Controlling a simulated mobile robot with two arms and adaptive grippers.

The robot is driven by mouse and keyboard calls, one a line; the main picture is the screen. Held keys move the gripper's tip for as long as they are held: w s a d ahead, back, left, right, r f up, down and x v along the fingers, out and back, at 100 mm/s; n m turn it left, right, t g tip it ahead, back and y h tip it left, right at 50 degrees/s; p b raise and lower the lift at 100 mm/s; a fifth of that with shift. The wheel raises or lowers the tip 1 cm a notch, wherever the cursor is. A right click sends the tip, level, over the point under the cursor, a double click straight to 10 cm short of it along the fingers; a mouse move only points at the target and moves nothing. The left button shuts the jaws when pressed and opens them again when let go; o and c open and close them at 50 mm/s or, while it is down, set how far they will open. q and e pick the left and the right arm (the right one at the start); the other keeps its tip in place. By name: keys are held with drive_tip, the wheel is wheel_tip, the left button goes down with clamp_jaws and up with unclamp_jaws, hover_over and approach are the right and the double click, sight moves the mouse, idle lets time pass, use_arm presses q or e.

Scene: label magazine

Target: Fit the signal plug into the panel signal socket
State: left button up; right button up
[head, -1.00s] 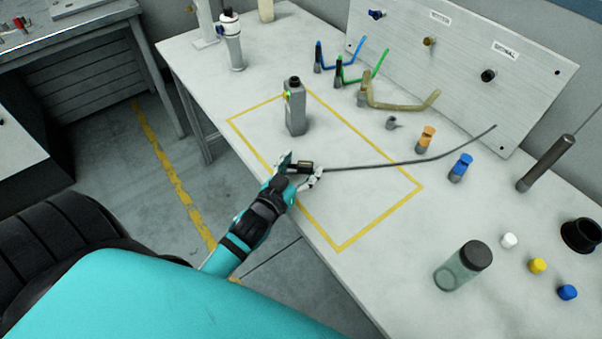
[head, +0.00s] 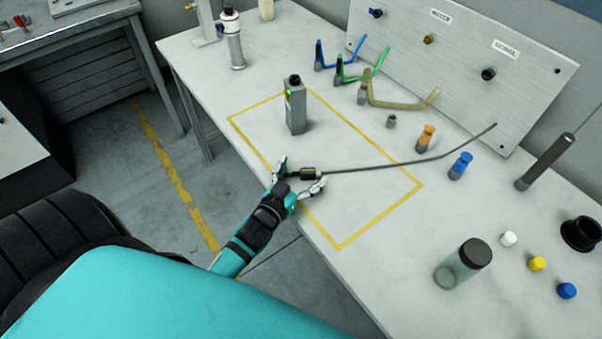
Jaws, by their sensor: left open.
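The signal plug (head: 309,173) is a small dark cylinder with a brownish body. It lies near the front edge of the bench, inside the yellow outline, and a thin grey cable runs from it to the right. My left gripper (head: 298,178) is open, with its fingers apart on either side of the plug's near end; I cannot tell whether they touch it. The signal socket (head: 488,74) is a dark round fitting on the upright panel (head: 530,95), below a label (head: 505,49). My right gripper is not in view.
A grey box-shaped device (head: 296,108) stands inside the outline. Blue and green bent-lead pieces (head: 350,75), a beige one (head: 405,104), an orange plug (head: 426,137) and a blue plug (head: 460,166) stand before the panel. A jar (head: 463,266) and coloured caps are at right.

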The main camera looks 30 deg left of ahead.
use_arm(q)
drive_tip(key=s+r+b, duration=0.1)
drive_tip(key=s+r, duration=0.1)
drive_tip(key=s, duration=0.9)
drive_tip(key=shift+s+d+r, duration=0.15)
drive_tip(key=shift+s+d, duration=0.1)
drive_tip(key=shift+s, duration=0.15)
